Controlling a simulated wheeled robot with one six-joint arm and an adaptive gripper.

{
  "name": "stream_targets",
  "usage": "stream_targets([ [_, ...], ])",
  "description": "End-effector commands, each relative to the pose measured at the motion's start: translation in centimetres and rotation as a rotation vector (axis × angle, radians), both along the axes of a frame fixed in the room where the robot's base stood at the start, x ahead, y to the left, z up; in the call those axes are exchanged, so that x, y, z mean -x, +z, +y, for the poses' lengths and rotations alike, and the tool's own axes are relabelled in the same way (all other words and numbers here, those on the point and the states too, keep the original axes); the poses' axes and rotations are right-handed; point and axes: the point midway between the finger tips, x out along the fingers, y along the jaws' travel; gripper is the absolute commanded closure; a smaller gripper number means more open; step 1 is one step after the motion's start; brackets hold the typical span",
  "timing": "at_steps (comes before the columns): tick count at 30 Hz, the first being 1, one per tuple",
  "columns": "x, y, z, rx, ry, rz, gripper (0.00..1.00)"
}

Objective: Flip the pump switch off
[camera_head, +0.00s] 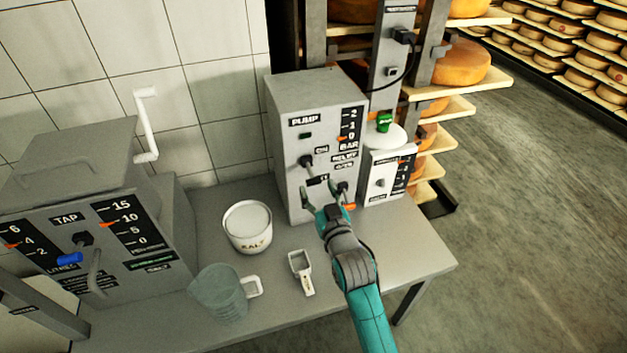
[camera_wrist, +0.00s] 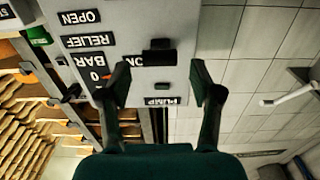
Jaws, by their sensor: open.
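The grey pump box (camera_head: 285,150) stands at the back of the table, labelled PUMP. Its dark switch lever (camera_head: 306,161) sticks out of the front beside the ON label; I cannot tell surely which way it is set. The label below it is partly hidden by my gripper. My gripper (camera_head: 323,191) is open and empty in front of the box's lower face, below the lever. In the wrist view the picture is upside down; the lever (camera_wrist: 160,52) shows beyond my gripper (camera_wrist: 163,85), roughly between the spread fingers and apart from them.
A relief valve handle (camera_head: 342,187) is close right of my gripper. A smaller box (camera_head: 378,182) stands to the right. A salt tub (camera_head: 247,226), a scoop (camera_head: 301,272), a jug (camera_head: 222,292) and the tap box (camera_head: 150,240) are to the left.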

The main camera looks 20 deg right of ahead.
Motion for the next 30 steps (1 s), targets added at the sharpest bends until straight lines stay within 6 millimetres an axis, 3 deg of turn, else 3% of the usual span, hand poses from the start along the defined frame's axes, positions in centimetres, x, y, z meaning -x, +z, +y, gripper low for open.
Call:
stream_targets([
  [3, -1.8, 0.1, 0.0, 0.000, 0.000, -0.001, 0.35],
  [9, -3.6, 0.1, 0.0, 0.000, 0.000, -0.001, 0.35],
  [20, -4.1, 0.0, 0.0, 0.000, 0.000, 0.000, 0.35],
  [22, -4.1, 0.0, 0.0, 0.000, 0.000, 0.000, 0.45],
  [28, -4.1, 0.0, 0.0, 0.000, 0.000, 0.000, 0.95],
  [30, -4.1, 0.0, 0.0, 0.000, 0.000, 0.000, 0.96],
])
